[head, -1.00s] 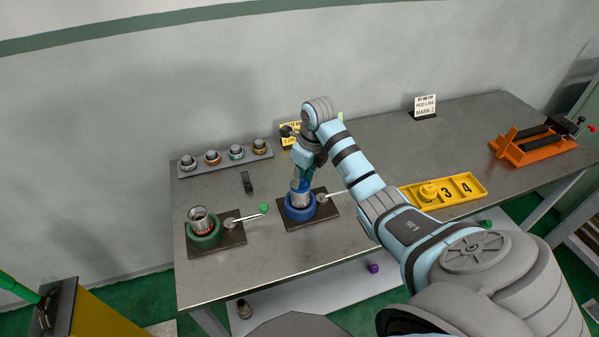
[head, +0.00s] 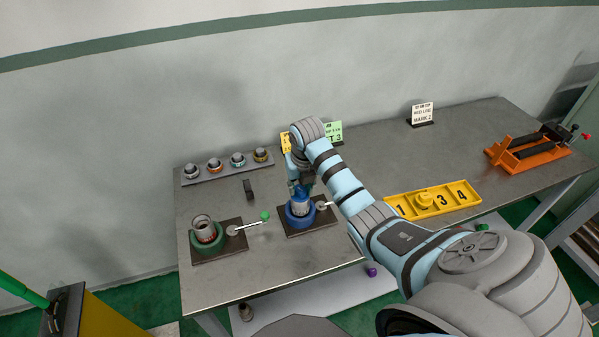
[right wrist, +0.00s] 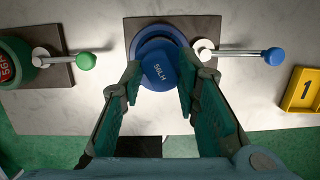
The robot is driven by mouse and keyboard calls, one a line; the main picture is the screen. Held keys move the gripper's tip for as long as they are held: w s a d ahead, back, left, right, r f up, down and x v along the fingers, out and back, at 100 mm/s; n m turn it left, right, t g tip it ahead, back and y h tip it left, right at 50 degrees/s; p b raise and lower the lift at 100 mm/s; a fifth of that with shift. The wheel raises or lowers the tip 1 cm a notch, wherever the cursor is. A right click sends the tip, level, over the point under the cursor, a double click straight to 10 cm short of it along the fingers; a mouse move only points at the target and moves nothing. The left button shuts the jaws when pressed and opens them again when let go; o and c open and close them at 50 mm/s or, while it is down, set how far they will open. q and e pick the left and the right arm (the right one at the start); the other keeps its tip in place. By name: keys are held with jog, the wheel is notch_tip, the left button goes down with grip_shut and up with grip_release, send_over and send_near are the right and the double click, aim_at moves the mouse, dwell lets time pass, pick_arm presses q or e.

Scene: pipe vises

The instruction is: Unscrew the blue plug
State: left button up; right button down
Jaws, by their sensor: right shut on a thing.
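The blue plug (right wrist: 159,71), with lettering on its face, sits at the top of a metal pipe (head: 300,206). The pipe stands upright in the blue vise (head: 301,218) on a dark base plate. My right gripper (right wrist: 160,78) is over the plug from above, with one finger on each side, shut on it. In the head view, the right gripper (head: 302,184) partly hides the plug. The vise's lever (right wrist: 240,53) has a blue knob and points right in the wrist view. My left gripper is not in view.
A green vise (head: 206,236) with a pipe and green-knobbed lever stands left. A rail (head: 228,170) of several fittings lies behind. A yellow numbered tray (head: 434,200) and an orange vise (head: 526,153) are right. The table's middle right is clear.

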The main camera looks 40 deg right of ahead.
jog(key=c, duration=1.3)
grip_release()
notch_tip(320, 180, up, 2)
jog(key=shift+r+p, duration=0.2)
jog(key=shift+p, duration=0.95)
jog(key=shift+f, duration=0.1)
